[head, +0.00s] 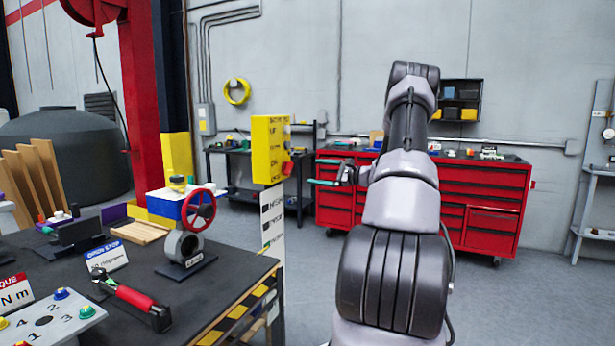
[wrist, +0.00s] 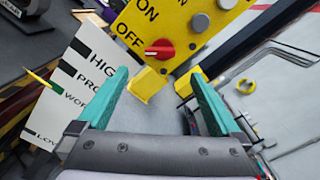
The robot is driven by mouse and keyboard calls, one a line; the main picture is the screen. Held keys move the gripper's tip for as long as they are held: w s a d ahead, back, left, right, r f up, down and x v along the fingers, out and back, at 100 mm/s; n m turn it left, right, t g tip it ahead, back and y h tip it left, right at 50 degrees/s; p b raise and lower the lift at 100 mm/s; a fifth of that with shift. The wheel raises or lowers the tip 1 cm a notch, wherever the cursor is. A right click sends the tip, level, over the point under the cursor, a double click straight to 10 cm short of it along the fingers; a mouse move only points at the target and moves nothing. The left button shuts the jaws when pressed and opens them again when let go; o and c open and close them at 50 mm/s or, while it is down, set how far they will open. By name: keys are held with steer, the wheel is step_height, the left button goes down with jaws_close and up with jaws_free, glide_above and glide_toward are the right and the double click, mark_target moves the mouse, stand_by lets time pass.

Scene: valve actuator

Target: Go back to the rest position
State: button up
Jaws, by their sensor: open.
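My gripper (head: 324,171) is open and empty in the head view, raised to the right of the yellow control box and pointing left. Its two teal fingers stand apart in the wrist view (wrist: 160,76), with nothing between them. The yellow control box (head: 268,150) stands on a white-labelled post; it also shows in the wrist view (wrist: 180,30) beyond the fingertips, with ON and OFF lettering and a red knob (wrist: 160,49). A valve with a red handwheel (head: 198,209) stands on the dark workbench, apart from my gripper.
The dark workbench (head: 225,275) holds a red-handled tool (head: 135,298), a numbered button panel (head: 45,322) and signs. A red tool cabinet (head: 485,190) stands behind my arm. Grey floor (head: 540,290) is clear at right. A white level board (wrist: 85,85) stands close to the gripper's left finger in the wrist view.

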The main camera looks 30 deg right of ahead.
steer(key=s+a+r+n+g+h, duration=0.1)
steer(key=s+a+r+n+g, duration=0.3)
steer(key=a, duration=0.4)
steer(key=s+a+r+n+g, duration=0.2)
steer(key=s+a+r, duration=0.25)
steer(key=a, duration=0.35)
steer(key=s+a+r+n+g+h, duration=0.1)
steer(key=s+a+r+n+g, duration=0.2)
steer(key=s+a, duration=0.4)
steer(key=s+a+r+n+h, duration=0.1)
steer(key=s+a+n+h, duration=0.1)
steer(key=s, duration=0.6)
steer(key=s+a+r+n+t+h, duration=0.1)
steer(key=s+n+h, duration=0.1)
steer(key=s, duration=0.6)
steer(key=s+a+r+n+t+h, duration=0.1)
steer(key=s+a+n+h, duration=0.1)
steer(key=s, duration=0.6)
steer(key=shift+s+a+r+n+h, duration=0.3)
steer(key=shift+s+a+n+h, duration=0.05)
steer(key=shift+n+h, duration=0.15)
